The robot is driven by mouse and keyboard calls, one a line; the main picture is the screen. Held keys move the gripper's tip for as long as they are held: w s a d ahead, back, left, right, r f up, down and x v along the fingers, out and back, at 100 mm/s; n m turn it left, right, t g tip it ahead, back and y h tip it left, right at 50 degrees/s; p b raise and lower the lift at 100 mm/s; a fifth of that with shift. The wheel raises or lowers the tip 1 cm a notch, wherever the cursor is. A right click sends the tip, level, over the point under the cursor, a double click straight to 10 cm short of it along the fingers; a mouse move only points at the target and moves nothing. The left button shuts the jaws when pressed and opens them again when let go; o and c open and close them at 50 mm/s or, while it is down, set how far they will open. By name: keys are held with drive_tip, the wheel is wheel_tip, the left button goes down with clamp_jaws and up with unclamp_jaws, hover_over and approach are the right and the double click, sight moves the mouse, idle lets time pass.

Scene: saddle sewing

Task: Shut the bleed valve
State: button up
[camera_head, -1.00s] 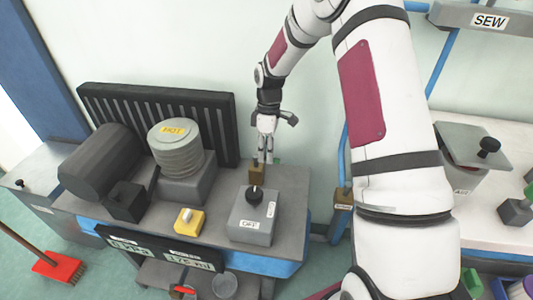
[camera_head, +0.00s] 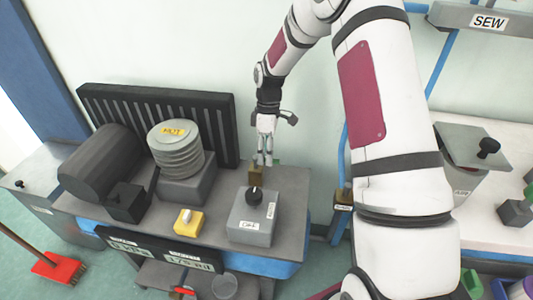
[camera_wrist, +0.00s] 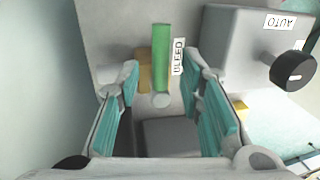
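The bleed valve has a brass-coloured body (camera_head: 256,174) at the back of the bench, behind the grey knob box. In the wrist view its green lever (camera_wrist: 161,55) runs straight along the picture beside a white BLEED label (camera_wrist: 178,57), with a pale round end towards me. The brass body (camera_wrist: 144,70) shows to its left. My gripper (camera_head: 264,161) hangs just above the valve. In the wrist view my gripper (camera_wrist: 160,88) is open, with teal pads on both sides of the lever's near end. I see gaps on both sides and nothing held.
The grey box (camera_head: 250,220) with a black knob (camera_head: 254,195) stands close in front of the valve. A ribbed stack (camera_head: 176,150) with a yellow label, a dark cylinder (camera_head: 100,160) and a yellow button box (camera_head: 189,222) stand further left. A black slatted panel (camera_head: 165,118) backs the bench.

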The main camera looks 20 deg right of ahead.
wheel_tip(320, 180, up, 12)
drive_tip(key=w+d, duration=0.1)
drive_tip(key=w, duration=0.1)
drive_tip(key=shift+d+f, duration=0.15)
drive_tip(key=shift+f, duration=0.05)
idle(0.3)
